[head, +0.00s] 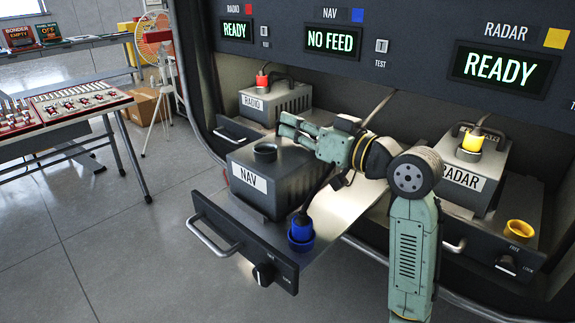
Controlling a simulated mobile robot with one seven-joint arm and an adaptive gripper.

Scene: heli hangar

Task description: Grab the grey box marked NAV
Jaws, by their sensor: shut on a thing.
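The grey box marked NAV (245,190) sits upright on a pulled-out drawer tray (335,222) below the NAV display. The round dark socket (265,150) on its top is empty. My gripper (286,128) reaches in from the right and is shut at the top rear of this box. The fingers cover the spot where they grip, so the box's handle is hidden. A blue plug (301,228) stands in a blue holder at the front right of the tray, with its cable running up behind my gripper.
The RADIO box (268,103) stands behind to the left and the RADAR box (466,180) to the right, both with plugs in. The console panel (400,55) overhangs the bays. The drawer front has a handle (213,240) and a knob (263,274).

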